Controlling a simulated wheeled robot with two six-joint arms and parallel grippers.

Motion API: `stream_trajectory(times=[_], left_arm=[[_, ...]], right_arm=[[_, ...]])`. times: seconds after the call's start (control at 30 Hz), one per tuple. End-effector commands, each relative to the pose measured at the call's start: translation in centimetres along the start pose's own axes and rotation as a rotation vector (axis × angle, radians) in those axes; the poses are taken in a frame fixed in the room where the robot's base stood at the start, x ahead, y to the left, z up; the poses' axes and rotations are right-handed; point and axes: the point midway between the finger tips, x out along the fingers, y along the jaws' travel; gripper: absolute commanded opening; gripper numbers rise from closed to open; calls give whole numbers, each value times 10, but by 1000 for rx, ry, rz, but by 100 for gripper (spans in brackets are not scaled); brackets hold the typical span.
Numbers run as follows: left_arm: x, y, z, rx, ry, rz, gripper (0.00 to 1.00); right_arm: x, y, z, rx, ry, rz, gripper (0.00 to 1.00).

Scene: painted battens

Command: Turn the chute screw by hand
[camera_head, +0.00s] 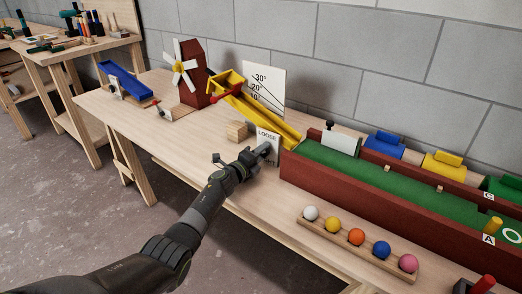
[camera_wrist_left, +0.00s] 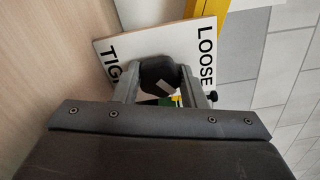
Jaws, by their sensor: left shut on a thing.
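The chute screw shows in the left wrist view as a black knob (camera_wrist_left: 158,78) with a pale mark on it. It sits in front of a white sign (camera_wrist_left: 115,50) reading LOOSE and, partly hidden, TIG. My left gripper (camera_wrist_left: 160,85) has one finger on each side of the knob and is shut on it. In the head view my left gripper (camera_head: 265,151) reaches the LOOSE sign (camera_head: 267,135) and hides the knob. The yellow chute (camera_head: 262,117) slopes down behind the sign towards the green lane. My right gripper is not in view.
A wooden block (camera_head: 237,131) lies left of the sign. The red-walled green lane (camera_head: 350,171) stands close on the right. A rack (camera_head: 345,243) of coloured balls lies in front of it. A windmill (camera_head: 190,75) and an angle board (camera_head: 266,82) stand behind. The bench's left front is clear.

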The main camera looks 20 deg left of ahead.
Motion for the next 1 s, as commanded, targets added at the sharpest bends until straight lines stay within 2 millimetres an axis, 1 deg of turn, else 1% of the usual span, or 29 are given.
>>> stream_trajectory(times=[0.2,0.4,0.6,0.97,1.0], left_arm=[[-1,1,0,-127,0,4,15],[-1,2,-1,-193,0,4,15],[-1,3,-1,-218,0,4,15],[-1,3,-1,-219,0,4,15],[-1,3,-1,-219,0,4,42]], right_arm=[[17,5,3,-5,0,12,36],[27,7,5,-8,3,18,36],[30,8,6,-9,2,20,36],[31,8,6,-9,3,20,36],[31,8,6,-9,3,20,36]])
